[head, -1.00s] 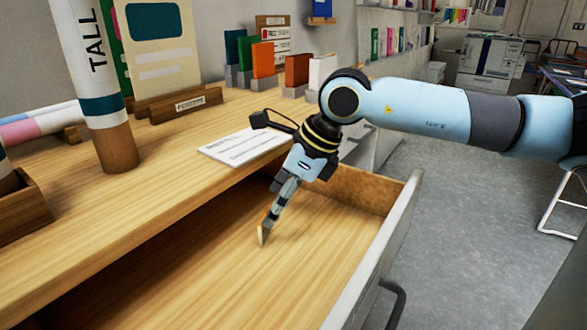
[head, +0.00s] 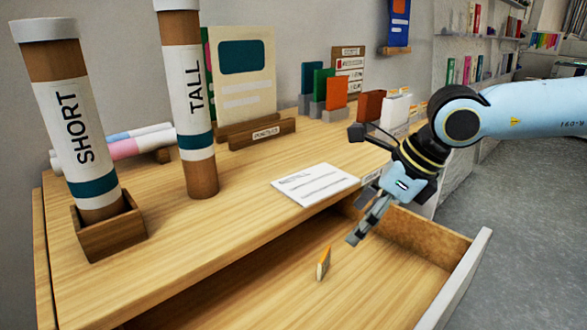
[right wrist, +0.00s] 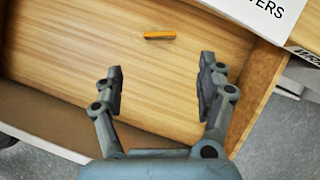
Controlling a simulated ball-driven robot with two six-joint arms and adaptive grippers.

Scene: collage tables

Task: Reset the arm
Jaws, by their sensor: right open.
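My right arm reaches in from the right in the head view. Its gripper (head: 362,228) is above the open drawer (head: 385,268), near the table's front edge. In the right wrist view the two fingers (right wrist: 160,85) are spread apart with nothing between them. My left gripper is not in view.
On the table are a SHORT tube (head: 75,125) in a wooden holder (head: 110,232), a TALL tube (head: 188,105) and a white sheet (head: 315,184). Coloured cards (head: 335,93) stand at the back. The drawer front (head: 462,280) is a raised edge. Floor is clear at right.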

